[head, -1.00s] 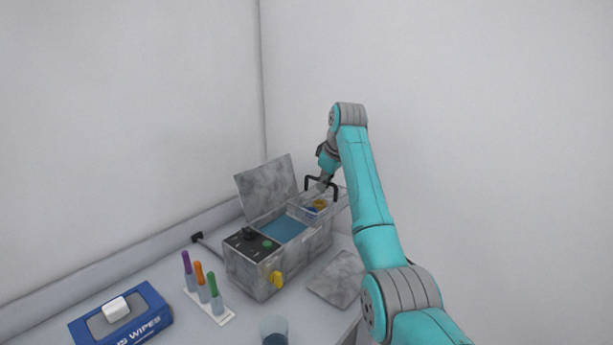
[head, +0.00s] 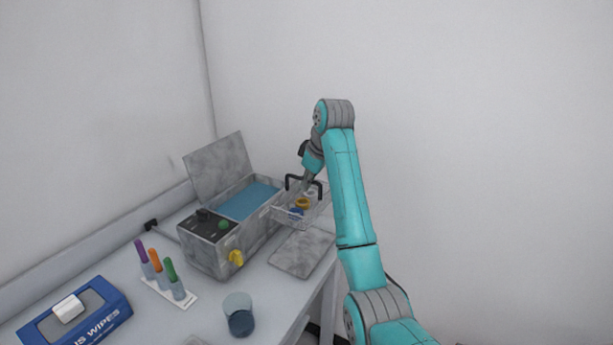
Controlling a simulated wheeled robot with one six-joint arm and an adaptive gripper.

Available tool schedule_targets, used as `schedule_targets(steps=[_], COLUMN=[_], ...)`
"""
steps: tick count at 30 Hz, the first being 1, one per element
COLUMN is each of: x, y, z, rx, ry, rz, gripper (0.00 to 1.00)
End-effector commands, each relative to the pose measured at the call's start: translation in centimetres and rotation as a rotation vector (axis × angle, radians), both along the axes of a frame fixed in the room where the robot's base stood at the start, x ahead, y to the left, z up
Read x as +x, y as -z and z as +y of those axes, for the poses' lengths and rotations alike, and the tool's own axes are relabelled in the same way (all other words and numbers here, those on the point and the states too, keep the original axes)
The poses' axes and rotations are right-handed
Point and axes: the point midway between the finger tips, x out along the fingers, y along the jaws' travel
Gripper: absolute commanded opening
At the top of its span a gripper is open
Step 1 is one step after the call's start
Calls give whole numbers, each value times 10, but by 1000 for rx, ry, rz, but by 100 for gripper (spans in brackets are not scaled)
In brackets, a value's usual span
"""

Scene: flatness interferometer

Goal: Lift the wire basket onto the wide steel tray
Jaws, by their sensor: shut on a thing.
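The wire basket (head: 285,216) has a black handle and holds small blue and orange pieces. It is beside the right end of the bath of blue liquid, near the far part of the steel tray (head: 302,258). The tray is a flat mottled grey plate on the bench, with its near part bare. My gripper (head: 307,185) is shut on the basket's handle from above; its fingertips are small and partly hidden by the handle. I cannot tell whether the basket's underside touches anything.
A rack of coloured tubes (head: 166,285), a beaker (head: 239,315) and a blue wipes box (head: 75,318) stand nearer. The bench's right edge runs close to the tray.

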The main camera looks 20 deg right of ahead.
Motion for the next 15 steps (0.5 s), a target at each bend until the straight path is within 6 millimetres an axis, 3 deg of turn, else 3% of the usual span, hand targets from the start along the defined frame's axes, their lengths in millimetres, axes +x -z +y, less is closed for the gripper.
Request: schedule_targets(steps=[15], x=[0], y=[36], z=[0], rx=[0], ry=[0], rz=[-1], gripper=[0])
